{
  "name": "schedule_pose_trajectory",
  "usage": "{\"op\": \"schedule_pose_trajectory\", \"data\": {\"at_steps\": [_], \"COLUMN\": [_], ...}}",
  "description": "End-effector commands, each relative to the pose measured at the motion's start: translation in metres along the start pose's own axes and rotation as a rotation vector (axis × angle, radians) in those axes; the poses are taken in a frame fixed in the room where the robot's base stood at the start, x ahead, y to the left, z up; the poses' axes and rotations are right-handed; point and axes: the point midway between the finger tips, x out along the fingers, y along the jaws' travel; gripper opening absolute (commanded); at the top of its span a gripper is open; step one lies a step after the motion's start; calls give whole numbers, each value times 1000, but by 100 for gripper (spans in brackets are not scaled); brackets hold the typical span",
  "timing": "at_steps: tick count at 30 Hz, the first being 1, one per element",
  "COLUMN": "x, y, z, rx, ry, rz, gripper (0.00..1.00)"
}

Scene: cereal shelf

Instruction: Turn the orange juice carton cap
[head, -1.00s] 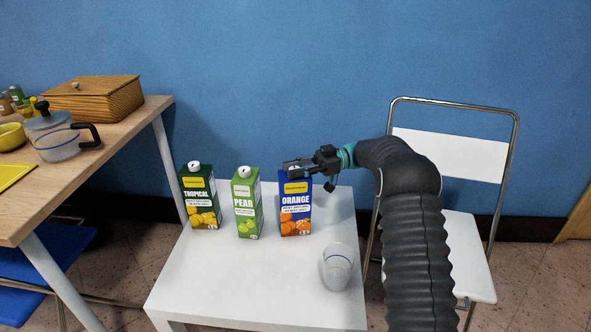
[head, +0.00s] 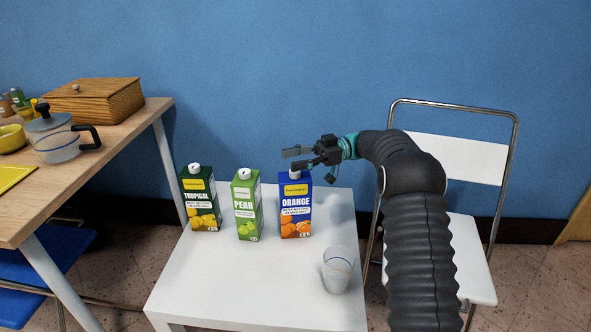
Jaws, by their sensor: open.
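The orange juice carton (head: 296,208) is blue with a yellow label and orange fruit pictures. It stands upright on the white table, to the right of the other two cartons. Its white cap (head: 294,174) shows on top, just below my gripper. My gripper (head: 292,160) is open and empty, reaching in from the right, with its fingers spread and pointing left. The fingers are level with or a little above the cap in the picture. I cannot tell whether the lower finger touches the cap.
A clear glass (head: 337,270) stands at the front right of the white table (head: 220,290). A wooden table (head: 90,165) is at left, a white chair (head: 465,240) at right.

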Motion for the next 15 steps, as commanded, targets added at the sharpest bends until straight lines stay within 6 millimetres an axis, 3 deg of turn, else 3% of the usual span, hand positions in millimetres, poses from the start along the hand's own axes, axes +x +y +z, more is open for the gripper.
{"op": "schedule_pose_trajectory", "data": {"at_steps": [6,15], "x": [0,0], "y": [0,0], "z": [-39,-61], "rx": [-3,0], "ry": [-1,-1], "rz": [0,-1], "gripper": [57,57]}}
